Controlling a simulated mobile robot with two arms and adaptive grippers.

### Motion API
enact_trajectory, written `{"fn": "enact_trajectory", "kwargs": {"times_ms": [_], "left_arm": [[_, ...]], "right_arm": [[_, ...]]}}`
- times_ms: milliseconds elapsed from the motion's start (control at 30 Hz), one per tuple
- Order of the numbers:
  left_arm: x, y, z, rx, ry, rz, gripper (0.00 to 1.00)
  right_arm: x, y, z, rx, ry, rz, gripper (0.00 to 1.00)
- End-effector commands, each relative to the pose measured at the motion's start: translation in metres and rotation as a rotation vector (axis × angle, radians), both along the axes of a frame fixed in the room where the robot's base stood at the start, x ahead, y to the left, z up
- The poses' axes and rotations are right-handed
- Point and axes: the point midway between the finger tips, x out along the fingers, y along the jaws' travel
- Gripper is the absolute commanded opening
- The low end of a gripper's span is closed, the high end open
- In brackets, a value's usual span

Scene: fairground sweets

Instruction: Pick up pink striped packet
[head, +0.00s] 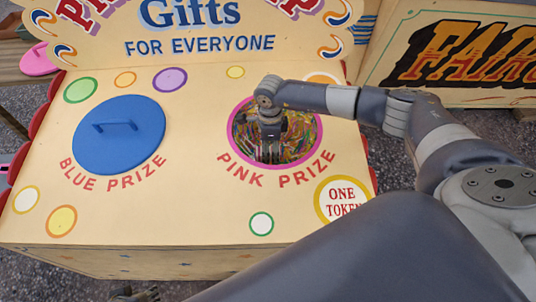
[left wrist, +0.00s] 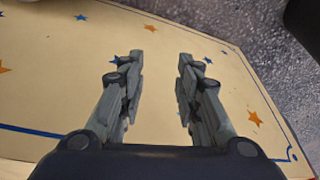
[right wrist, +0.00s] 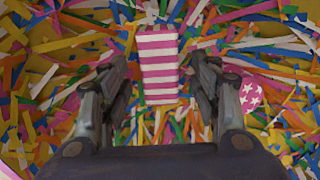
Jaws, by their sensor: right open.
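The pink striped packet (right wrist: 158,75), a box with pink and white bands, stands or lies among coloured paper strips in the right wrist view. My right gripper (head: 270,150) reaches down into the pink-rimmed hole (head: 234,112) marked PINK PRIZE. In the right wrist view its open fingers show on either side of the packet, with gaps between; I cannot tell how far above it they are. The packet cannot be made out in the head view. My left gripper (left wrist: 156,85) is open and empty in front of the stall's star-painted panel.
Shredded paper (right wrist: 60,80) fills the bin. A pink ball with white stars (right wrist: 250,93) lies right of the packet, partly behind a finger. A blue lid (head: 119,135) covers the BLUE PRIZE hole. A pink lid (head: 38,62) lies at far left. The hole's rim surrounds my right gripper.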

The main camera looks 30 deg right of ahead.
Motion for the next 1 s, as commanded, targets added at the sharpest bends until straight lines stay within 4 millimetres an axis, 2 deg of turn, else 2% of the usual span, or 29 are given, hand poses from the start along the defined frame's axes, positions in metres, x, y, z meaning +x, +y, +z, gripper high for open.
{"fn": "enact_trajectory", "kwargs": {"times_ms": [33, 133, 400, 433, 633, 1000], "left_arm": [[-0.001, 0.000, 0.004, 0.000, -0.004, 0.000, 0.31], [-0.003, 0.001, 0.011, 0.000, -0.006, 0.001, 0.31], [-0.004, 0.001, 0.015, 0.000, -0.007, 0.001, 0.31], [-0.004, 0.001, 0.015, 0.000, -0.007, 0.001, 0.31], [-0.004, 0.001, 0.014, 0.000, -0.007, 0.001, 0.31], [-0.004, 0.001, 0.016, 0.000, -0.009, 0.001, 0.31]], "right_arm": [[-0.001, 0.000, -0.009, 0.000, 0.002, 0.000, 0.57], [0.000, 0.000, -0.017, 0.000, 0.000, 0.000, 0.57], [0.000, 0.000, -0.019, 0.000, -0.001, 0.000, 0.57], [0.000, 0.000, -0.019, 0.000, -0.001, 0.000, 0.54], [0.000, 0.000, -0.018, 0.000, -0.001, 0.000, 0.09], [0.000, 0.000, -0.014, 0.000, -0.001, -0.001, 0.09]]}}
